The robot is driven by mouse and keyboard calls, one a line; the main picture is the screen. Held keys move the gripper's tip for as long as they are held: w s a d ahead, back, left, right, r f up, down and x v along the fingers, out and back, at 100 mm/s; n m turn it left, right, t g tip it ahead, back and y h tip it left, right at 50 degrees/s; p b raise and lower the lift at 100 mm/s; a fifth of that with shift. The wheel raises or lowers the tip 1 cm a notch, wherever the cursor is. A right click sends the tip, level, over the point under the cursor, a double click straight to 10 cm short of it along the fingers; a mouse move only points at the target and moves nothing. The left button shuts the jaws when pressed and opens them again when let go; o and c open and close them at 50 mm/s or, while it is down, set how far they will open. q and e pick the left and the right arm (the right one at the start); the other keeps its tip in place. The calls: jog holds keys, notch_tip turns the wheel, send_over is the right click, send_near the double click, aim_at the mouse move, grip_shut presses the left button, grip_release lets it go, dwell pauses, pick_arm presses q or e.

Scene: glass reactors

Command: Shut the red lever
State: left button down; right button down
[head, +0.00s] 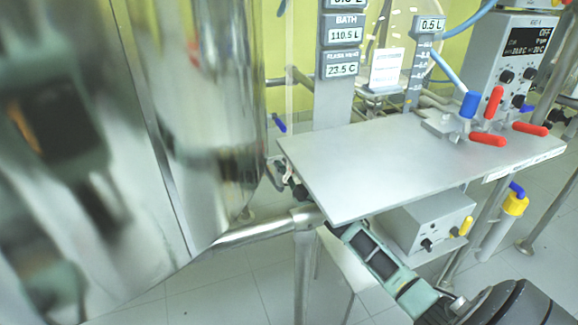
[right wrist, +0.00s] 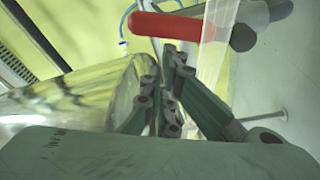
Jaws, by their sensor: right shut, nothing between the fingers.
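A red lever (right wrist: 180,25) with a long rounded handle lies across the top of the right wrist view, just beyond my right fingertips. A small gap seems to separate them, but I cannot tell for certain whether they touch. My right gripper (right wrist: 172,62) is shut and empty. In the head view the right gripper (head: 288,182) is partly hidden at the left edge of the metal shelf, beside the shiny vessel. I cannot pick out this same lever near it there. Other red levers, one upright (head: 495,102) and two lying flatter (head: 488,139) (head: 530,128), sit on the shelf's right end.
The big steel vessel (head: 205,120) fills the left and mirrors green arm parts. The grey shelf (head: 370,165) stands over my right arm. A blue lever (head: 278,125) is above the gripper. A control box (head: 430,222) hangs below the shelf.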

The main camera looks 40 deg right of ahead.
jog(key=shift+d, duration=0.15)
pick_arm(q)
jog(key=shift+s+f, duration=0.2)
jog(key=shift+f, duration=0.05)
pick_arm(e)
jog(key=shift+s+d+m, duration=0.1)
jog(key=shift+d+m, duration=0.1)
jog(key=shift+m, duration=0.2)
